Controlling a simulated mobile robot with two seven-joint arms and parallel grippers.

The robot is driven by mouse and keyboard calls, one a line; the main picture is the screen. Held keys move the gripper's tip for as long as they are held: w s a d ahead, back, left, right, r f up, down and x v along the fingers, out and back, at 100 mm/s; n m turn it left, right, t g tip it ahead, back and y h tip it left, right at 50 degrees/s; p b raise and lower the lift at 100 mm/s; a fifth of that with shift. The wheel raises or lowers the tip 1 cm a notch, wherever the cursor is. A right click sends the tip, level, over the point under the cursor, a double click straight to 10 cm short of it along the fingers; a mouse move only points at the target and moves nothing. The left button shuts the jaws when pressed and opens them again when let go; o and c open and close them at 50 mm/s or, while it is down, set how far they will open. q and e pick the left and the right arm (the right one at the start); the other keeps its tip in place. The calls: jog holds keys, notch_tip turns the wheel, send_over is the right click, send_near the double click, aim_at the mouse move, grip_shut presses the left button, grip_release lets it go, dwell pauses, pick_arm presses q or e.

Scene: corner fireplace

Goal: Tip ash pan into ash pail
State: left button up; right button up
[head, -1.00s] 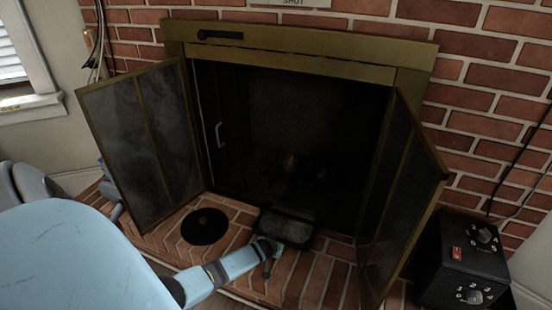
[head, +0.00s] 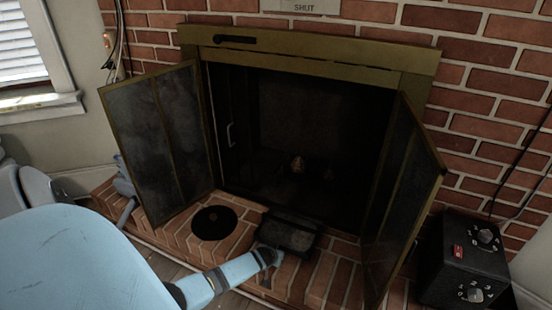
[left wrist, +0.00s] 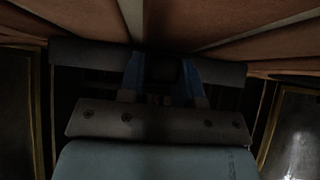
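The ash pan (head: 288,232) is a dark, shallow rectangular tray with a greyish inside, at the front of the firebox opening on the brick hearth. My left gripper (head: 268,257) is at the pan's near side, at the end of the light blue arm from the left. In the left wrist view its two blue fingers (left wrist: 162,78) close around a dark piece at the middle of a long dark bar, which appears to be the pan's near edge and handle. That view is very dark. I see no ash pail I can identify. My right gripper is out of view.
A round black disc (head: 213,222), perhaps a lid, lies on the hearth left of the pan. Framed glass doors stand open at left (head: 155,140) and right (head: 402,195). A black control box (head: 464,260) with dials stands at right. Bare brick (head: 305,275) shows before the pan.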

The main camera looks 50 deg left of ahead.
pick_arm(q)
jog(key=o, duration=0.3)
jog(key=shift+o, duration=0.2)
jog(key=p+v, duration=0.5)
jog(key=v, duration=0.3)
jog(key=shift+s+d+r, duration=0.1)
jog(key=shift+d+r, duration=0.05)
jog(key=shift+r, duration=0.2)
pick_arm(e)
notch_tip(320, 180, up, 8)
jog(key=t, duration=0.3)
pick_arm(q)
jog(key=p+v, duration=0.2)
jog(key=v, duration=0.3)
jog(key=shift+s, duration=0.15)
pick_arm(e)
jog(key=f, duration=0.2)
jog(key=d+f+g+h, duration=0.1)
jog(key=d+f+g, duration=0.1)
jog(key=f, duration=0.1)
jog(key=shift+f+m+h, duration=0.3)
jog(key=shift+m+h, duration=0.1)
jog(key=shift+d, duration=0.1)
